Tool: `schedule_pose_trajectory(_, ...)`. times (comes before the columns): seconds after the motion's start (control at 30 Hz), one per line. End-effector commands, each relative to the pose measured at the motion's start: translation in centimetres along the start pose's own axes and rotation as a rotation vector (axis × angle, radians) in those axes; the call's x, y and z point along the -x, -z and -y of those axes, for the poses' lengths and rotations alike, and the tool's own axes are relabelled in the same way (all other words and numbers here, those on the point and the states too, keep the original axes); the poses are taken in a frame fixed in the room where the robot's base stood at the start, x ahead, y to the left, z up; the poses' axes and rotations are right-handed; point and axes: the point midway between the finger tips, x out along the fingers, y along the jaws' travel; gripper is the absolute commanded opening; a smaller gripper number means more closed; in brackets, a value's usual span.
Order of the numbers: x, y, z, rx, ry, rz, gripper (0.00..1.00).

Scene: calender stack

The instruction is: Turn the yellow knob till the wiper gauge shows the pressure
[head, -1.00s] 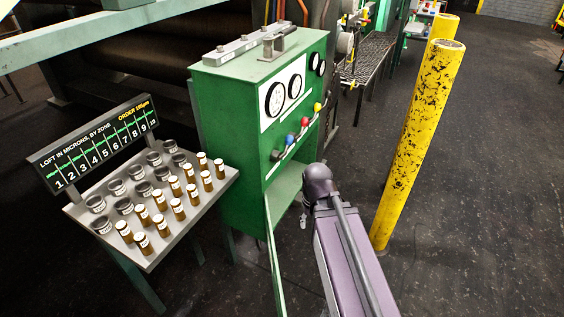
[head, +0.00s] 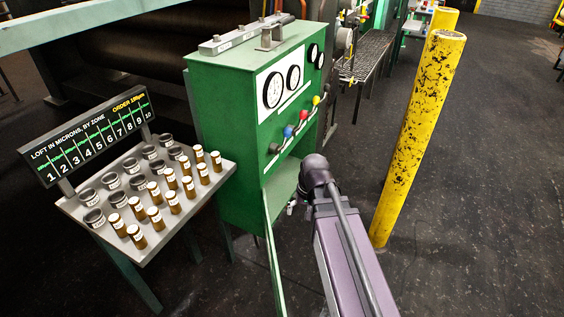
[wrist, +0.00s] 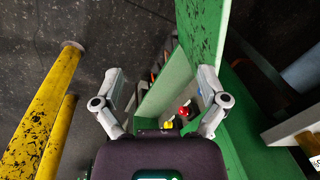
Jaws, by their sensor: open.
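The yellow knob (head: 316,100) is at the far right of a row of coloured knobs on the green cabinet's front (head: 228,130). It also shows small in the wrist view (wrist: 167,125), beside the red knob (wrist: 184,111). Round white-faced gauges sit above the knobs; a large one (head: 273,90) is at the left of the white panel. Which is the wiper gauge and what it reads are too small to tell. My gripper (wrist: 160,73) is open and empty, its fingers wide apart. In the head view it is mostly hidden behind my arm, low before the cabinet, apart from the knob.
A tilted tray (head: 150,255) of brown vials and dark cups stands left of the cabinet, under a loft board (head: 88,145). Yellow posts (head: 415,150) stand close on the right of my arm. A green panel (wrist: 205,30) is near my right finger. Open floor lies farther right.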

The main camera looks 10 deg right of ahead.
Motion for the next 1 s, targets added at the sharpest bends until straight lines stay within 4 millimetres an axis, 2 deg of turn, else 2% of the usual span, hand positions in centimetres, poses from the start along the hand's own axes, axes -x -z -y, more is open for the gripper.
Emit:
schedule_pose_trajectory(0.03,-1.9,1.6,0.0,-0.025,0.029,-0.005,0.93)
schedule_pose_trajectory(0.3,-6.7,7.6,1.0,-0.176,0.211,-0.026,0.93)
schedule_pose_trajectory(0.73,-12.8,17.4,1.4,-0.422,0.506,-0.027,0.93)
schedule_pose_trajectory(1.0,-15.8,23.7,0.8,-0.576,0.694,-0.007,0.93)
